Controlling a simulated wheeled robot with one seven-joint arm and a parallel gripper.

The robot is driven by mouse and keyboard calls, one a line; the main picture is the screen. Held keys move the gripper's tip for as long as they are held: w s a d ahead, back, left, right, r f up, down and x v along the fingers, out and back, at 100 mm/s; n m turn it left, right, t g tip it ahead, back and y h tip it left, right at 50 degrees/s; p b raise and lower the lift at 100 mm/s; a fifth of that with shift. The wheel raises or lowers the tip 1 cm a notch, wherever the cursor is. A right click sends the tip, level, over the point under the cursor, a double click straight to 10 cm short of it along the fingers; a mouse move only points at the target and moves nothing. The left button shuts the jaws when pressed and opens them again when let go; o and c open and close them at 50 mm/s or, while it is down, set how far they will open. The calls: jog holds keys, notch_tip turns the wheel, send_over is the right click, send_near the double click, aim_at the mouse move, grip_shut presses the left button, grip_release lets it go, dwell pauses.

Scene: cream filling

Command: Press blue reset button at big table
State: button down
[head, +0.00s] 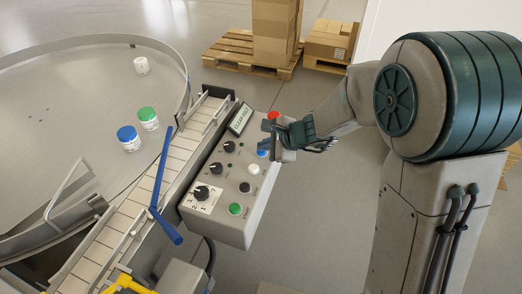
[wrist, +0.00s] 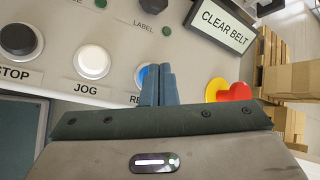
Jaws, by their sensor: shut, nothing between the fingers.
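The blue reset button (head: 262,153) is on the sloped grey control panel (head: 232,232). In the wrist view only a blue sliver of the button (wrist: 142,75) shows at the left of my fingers, which hide the rest and part of its label. My gripper (head: 270,132) is shut and empty over the panel's upper right part, close to the blue button. In the wrist view the shut gripper fingers (wrist: 158,68) point at the panel beside the button. I cannot tell whether they touch it.
A red stop knob (wrist: 236,91) is right of my fingers, and a white JOG button (wrist: 92,61) is left. The display (wrist: 225,23) reads CLEAR BELT. A slatted conveyor (head: 129,208) and round table (head: 60,130) with several jars lie left. Boxes on pallets stand behind.

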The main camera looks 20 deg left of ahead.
aim_at(265, 153)
jog(key=shift+f, duration=0.25)
jog(key=shift+r, duration=0.1)
dwell(0.3)
jog(key=shift+r+p, duration=0.5)
jog(key=shift+r, duration=0.4)
jog(key=shift+r+p, duration=1.9)
jog(key=shift+r, duration=0.6)
